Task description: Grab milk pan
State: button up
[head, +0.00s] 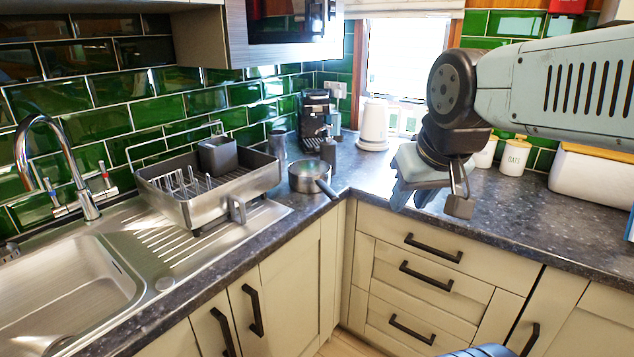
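The milk pan (310,178) is a small grey metal pan on the dark speckled worktop, near the inner corner, just right of the dish rack. Its handle points toward the front right, over the worktop's edge. My gripper (430,200) hangs from the arm at the right of the head view, in front of the right-hand worktop. It is apart from the pan, to its right. Two finger parts show with a gap between them, and nothing is seen held there.
A metal dish rack (212,190) stands left of the pan by the sink (70,290). A coffee machine (315,118) and white kettle (374,125) stand behind. White canisters (514,156) and a bread bin (592,178) stand at the right. Drawers (430,270) fill the space below.

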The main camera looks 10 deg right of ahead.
aim_at(317, 184)
jog(key=z, duration=0.15)
jog(key=i, duration=1)
jog(key=u, duration=0.05)
